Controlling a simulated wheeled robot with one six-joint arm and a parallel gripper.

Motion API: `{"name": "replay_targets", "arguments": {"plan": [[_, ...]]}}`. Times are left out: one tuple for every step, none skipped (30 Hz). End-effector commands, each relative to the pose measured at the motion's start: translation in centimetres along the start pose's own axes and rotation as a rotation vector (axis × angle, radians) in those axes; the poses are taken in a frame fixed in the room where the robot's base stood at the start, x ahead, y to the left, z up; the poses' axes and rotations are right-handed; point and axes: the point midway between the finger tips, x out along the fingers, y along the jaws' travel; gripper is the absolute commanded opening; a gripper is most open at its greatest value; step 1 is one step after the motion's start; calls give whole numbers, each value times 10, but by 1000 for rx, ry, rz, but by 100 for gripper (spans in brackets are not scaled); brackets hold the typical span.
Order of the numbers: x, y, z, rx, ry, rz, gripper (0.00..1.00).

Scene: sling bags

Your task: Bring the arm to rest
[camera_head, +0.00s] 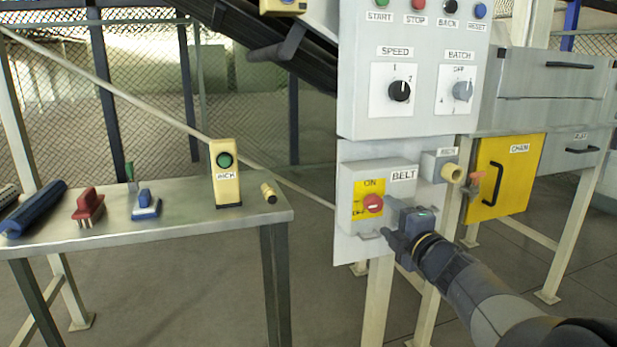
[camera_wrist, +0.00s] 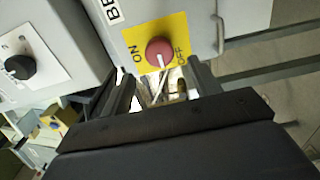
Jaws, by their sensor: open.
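My gripper (camera_head: 392,218) is in front of the grey BELT box (camera_head: 404,177), at the lower right of its red knob (camera_head: 373,204). In the wrist view my gripper (camera_wrist: 163,84) is open, with dark fingers apart and nothing between them. The red knob (camera_wrist: 159,51) with a white mark sits on a yellow ON/OFF plate (camera_wrist: 141,37), just beyond the fingertips. Whether a finger touches the knob or box, I cannot tell. My arm reaches in from the lower right in the head view.
The control panel (camera_head: 425,118) with SPEED and BATCH dials is above. A table (camera_head: 180,220) with a yellow button box (camera_head: 225,180) and tools stands left. Floor between is clear.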

Motion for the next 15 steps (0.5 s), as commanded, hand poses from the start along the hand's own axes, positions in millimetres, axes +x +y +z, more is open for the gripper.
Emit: {"name": "replay_targets", "arguments": {"plan": [[-11,3,1,0,-4,0,59],[-17,2,1,0,-4,0,59],[-25,3,1,0,-4,1,59],[-31,3,1,0,-5,0,59],[-37,3,1,0,-4,1,59],[-45,3,1,0,-4,0,59],[-42,-1,0,0,-1,-1,59],[-32,-3,-1,0,4,0,59],[-23,-3,-1,1,4,0,59],[-16,-4,-1,1,5,0,59],[-10,-3,-2,0,5,0,59],[-3,-3,-1,0,3,0,59],[3,-3,-1,0,4,0,59],[9,-3,-1,0,4,0,59],[16,-3,-1,1,3,0,59]]}}
